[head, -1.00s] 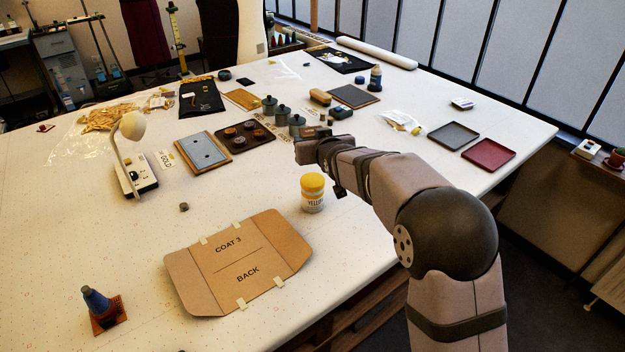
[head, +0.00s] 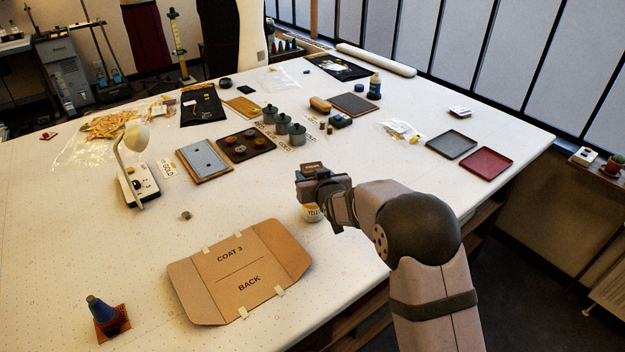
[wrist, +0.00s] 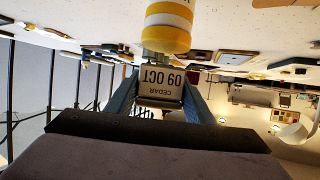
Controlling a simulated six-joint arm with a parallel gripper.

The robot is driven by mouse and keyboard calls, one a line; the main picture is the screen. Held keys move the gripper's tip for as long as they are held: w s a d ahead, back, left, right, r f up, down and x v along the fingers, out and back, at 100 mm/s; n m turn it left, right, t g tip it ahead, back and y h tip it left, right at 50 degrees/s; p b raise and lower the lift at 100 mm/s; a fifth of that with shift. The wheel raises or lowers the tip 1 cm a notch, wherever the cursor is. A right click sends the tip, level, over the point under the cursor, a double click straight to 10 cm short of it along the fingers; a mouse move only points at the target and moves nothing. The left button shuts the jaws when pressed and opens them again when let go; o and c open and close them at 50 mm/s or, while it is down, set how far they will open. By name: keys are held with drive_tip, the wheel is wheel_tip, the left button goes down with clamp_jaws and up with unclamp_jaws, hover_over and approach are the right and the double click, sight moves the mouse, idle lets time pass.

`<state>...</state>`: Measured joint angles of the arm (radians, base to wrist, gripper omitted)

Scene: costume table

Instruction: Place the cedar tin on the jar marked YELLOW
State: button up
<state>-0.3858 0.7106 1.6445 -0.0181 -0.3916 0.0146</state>
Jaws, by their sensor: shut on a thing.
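The cedar tin (wrist: 160,80) is between my gripper's fingers in the wrist view, its label reading CEDAR and 09 OCT upside down. In the wrist view, which is inverted, the jar's yellow lid (wrist: 167,40) appears close to the tin. I cannot tell whether they touch.
A cardboard pattern folder (head: 240,270) lies in front of the jar to the left. Grey lidded pots (head: 283,124) and a dark tray of round pieces (head: 262,150) stand behind. A grey tray (head: 451,145) and a red tray (head: 484,163) lie right.

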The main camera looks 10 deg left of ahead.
drive_tip(key=shift+f, duration=1.1)
drive_tip(key=shift+f, duration=0.25)
drive_tip(key=o, duration=1.1)
drive_tip(key=shift+c, duration=0.2)
drive_tip(key=shift+r, duration=0.25)
drive_tip(key=b+v, duration=0.4)
drive_tip(key=v, duration=0.8)
